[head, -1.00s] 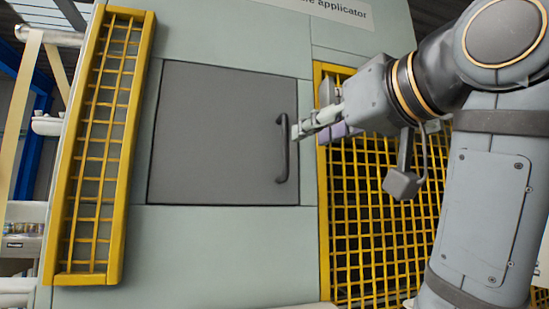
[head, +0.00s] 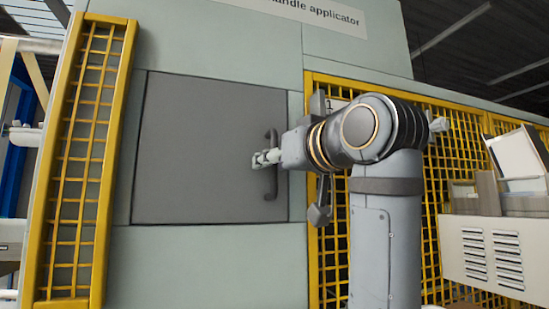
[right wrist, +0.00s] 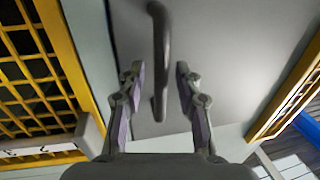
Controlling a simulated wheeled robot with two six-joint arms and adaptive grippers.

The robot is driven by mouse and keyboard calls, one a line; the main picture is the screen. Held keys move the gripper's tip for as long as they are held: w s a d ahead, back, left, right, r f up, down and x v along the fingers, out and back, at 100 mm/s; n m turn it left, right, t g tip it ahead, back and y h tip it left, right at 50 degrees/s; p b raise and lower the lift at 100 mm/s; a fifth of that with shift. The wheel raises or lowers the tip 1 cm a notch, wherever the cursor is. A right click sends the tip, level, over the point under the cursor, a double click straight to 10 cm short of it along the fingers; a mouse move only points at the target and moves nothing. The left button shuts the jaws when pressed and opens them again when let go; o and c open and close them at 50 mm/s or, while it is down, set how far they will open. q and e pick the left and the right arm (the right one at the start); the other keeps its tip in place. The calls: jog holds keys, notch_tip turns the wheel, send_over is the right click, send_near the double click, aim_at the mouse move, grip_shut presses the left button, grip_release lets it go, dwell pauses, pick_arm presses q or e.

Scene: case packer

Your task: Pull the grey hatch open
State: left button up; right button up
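The grey hatch (head: 195,150) is a square panel in the pale green machine front, and it looks closed. Its dark bar handle (head: 271,188) runs upright near the right edge, partly hidden by my right gripper (head: 264,159). In the right wrist view the hatch (right wrist: 235,60) fills the upper middle. The handle (right wrist: 159,50) extends down between the two open fingers of my right gripper (right wrist: 158,75), with a gap on each side. The fingers are not closed on it. My left gripper is not in view.
A yellow mesh guard (head: 85,150) stands left of the hatch and another yellow mesh panel (head: 333,250) is to its right. A light grey vented cabinet (head: 492,255) stands at the far right. A label sign (head: 300,12) is above the hatch.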

grip_shut()
dwell(0.6)
